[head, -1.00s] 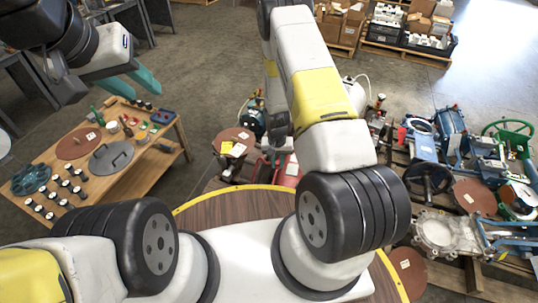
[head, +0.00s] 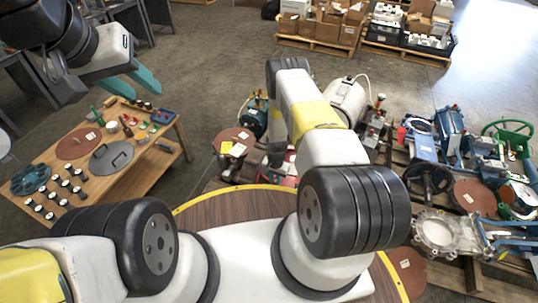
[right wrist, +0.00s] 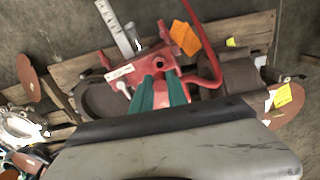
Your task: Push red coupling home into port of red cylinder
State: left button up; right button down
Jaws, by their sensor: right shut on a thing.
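A dark round opening shows just beyond the fingertips. Whether the coupling is seated cannot be seen. In the head view the red cylinder (head: 290,182) shows partly behind my right arm. My left gripper (head: 134,84) is open and empty, raised above the wooden table.
A curved red hose or handle (right wrist: 214,66) and an orange tag (right wrist: 185,37) are close by the right fingers. A wooden table (head: 165,165) with discs and small parts stands at left. Pallets of valves and machines (head: 460,160) crowd the right.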

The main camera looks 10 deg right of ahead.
jog(key=shift+f, duration=2.75)
jog(key=shift+f, duration=0.4)
jog(key=c, duration=1.2)
grip_release()
jog(key=shift+c, duration=0.2)
jog(key=shift+r, duration=3.9)
